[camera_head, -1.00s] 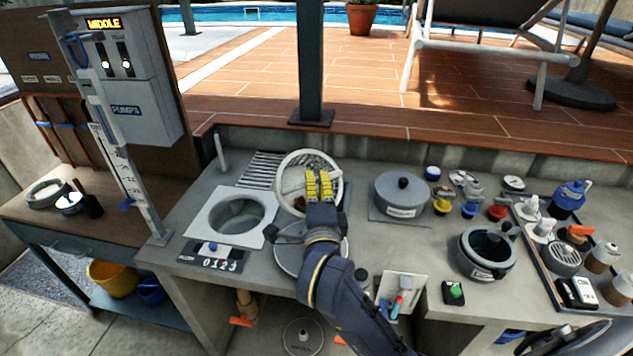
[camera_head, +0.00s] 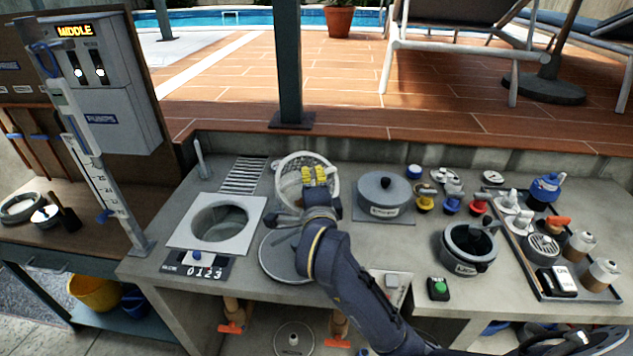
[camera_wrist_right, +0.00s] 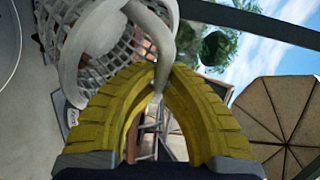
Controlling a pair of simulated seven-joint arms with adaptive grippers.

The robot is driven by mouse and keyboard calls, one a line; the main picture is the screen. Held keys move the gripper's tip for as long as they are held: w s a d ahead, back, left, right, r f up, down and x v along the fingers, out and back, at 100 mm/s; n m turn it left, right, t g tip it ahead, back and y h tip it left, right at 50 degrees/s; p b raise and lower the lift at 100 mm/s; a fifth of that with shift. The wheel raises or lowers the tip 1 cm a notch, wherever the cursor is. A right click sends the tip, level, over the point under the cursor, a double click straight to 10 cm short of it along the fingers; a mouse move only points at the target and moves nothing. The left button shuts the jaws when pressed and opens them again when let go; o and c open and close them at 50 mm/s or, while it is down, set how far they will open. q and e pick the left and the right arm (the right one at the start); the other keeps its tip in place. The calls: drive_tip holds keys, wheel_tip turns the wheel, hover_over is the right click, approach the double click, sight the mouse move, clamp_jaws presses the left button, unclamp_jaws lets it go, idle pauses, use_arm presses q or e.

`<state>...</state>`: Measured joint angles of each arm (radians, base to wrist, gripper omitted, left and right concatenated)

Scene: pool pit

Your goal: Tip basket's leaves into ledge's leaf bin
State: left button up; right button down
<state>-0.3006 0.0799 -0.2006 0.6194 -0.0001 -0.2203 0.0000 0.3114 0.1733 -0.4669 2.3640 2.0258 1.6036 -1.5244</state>
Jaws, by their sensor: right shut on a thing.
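The white mesh basket (camera_head: 291,178) is held above the back of the grey ledge. It also shows in the right wrist view (camera_wrist_right: 112,48), tilted, with its curved white handle at the fingertips. My right gripper (camera_head: 319,176) has yellow ridged fingers, which are shut on that handle in the wrist view (camera_wrist_right: 160,72). I cannot make out leaves in the basket now. A grey pot with a dark rim (camera_head: 470,266) and a partly readable label beginning with L stands open at the right; it may be the leaf bin.
A square plate with a round opening (camera_head: 181,236) lies left of my arm, beside a slotted grate (camera_head: 245,174). A lidded grey pot (camera_head: 384,195) stands between basket and open pot. Valves and a tray (camera_head: 545,290) crowd the right. A post (camera_head: 288,70) rises behind.

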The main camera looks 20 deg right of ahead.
sight(302, 158)
drive_tip(key=w+n+g+y, duration=0.1)
drive_tip(key=w, duration=0.1)
drive_tip(key=w+n+g+y, duration=0.1)
drive_tip(key=w, duration=0.2)
drive_tip(key=w+n+g+y, duration=0.1)
drive_tip(key=w, duration=0.2)
drive_tip(key=shift+d+n+g, duration=0.2)
drive_tip(key=shift+n+g, duration=0.1)
drive_tip(key=shift+n, duration=0.1)
drive_tip(key=shift+w+r+n+g+y, duration=0.5)
drive_tip(key=shift+w+r+n+g, duration=0.1)
drive_tip(key=shift+w+n+g, duration=0.15)
drive_tip(key=shift+w+a+r+n+g+y, duration=0.1)
drive_tip(key=shift+w+r+n+g+y, duration=0.1)
drive_tip(key=shift+r+n+g, duration=0.3)
drive_tip(key=shift+w+r+n+g+y, duration=0.1)
drive_tip(key=shift+r+n+g+y, duration=0.15)
drive_tip(key=shift+r+n, duration=0.25)
drive_tip(key=shift+a, duration=0.15)
